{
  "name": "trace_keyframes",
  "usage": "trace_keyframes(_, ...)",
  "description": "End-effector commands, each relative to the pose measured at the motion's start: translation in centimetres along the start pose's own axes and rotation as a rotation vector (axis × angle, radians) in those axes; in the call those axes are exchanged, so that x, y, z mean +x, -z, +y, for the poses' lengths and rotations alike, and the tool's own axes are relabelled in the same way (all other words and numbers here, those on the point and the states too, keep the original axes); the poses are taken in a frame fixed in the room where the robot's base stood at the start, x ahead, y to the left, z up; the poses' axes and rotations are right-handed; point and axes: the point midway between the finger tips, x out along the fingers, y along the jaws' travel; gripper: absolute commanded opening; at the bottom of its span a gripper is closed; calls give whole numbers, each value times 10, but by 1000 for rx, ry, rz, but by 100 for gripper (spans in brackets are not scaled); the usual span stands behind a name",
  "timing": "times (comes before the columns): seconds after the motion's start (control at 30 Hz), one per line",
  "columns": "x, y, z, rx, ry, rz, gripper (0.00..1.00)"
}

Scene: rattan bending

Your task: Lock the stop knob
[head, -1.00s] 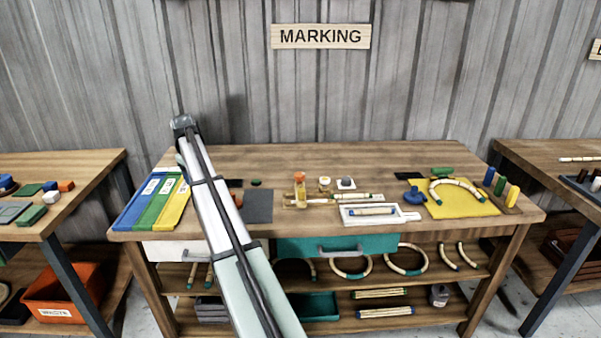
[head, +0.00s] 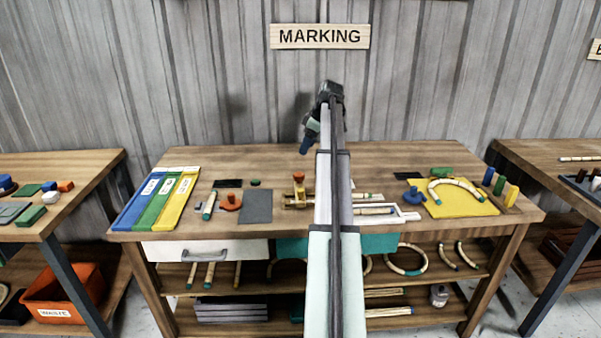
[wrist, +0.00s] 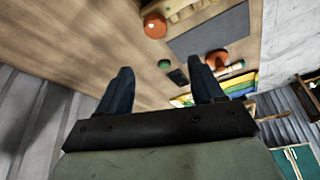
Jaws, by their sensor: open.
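An orange-topped knob (head: 299,177) stands on a small wooden fixture (head: 293,201) near the middle of the bench. I take it for the stop knob; whether it is locked is too small to tell. The wrist view shows its round orange top (wrist: 155,26) beside the wooden fixture (wrist: 188,9). My gripper (head: 305,146) is above the back of the bench, pointing down, apart from the knob. In the wrist view, the gripper's (wrist: 161,82) two dark blue fingers are spread with nothing between them. My arm hides part of the fixture's right side.
A grey mat (head: 256,207) and an orange disc-based piece (head: 231,202) lie left of the fixture. Coloured strips (head: 157,199) lie further left. The wall stands behind.

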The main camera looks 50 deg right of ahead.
Motion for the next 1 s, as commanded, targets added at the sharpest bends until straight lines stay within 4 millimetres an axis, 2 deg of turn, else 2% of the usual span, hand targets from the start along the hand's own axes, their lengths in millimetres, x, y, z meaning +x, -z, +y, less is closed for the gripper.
trace_keyframes(0.03,-6,-8,3,-4,0,8,67)
trace_keyframes(0.13,-12,-16,5,-14,1,18,67)
trace_keyframes(0.27,-8,-19,5,-18,3,22,67)
trace_keyframes(0.47,19,-18,4,-18,3,21,67)
trace_keyframes(0.8,78,-17,4,-17,3,20,67)
trace_keyframes(1.0,106,-16,5,-16,3,20,67)
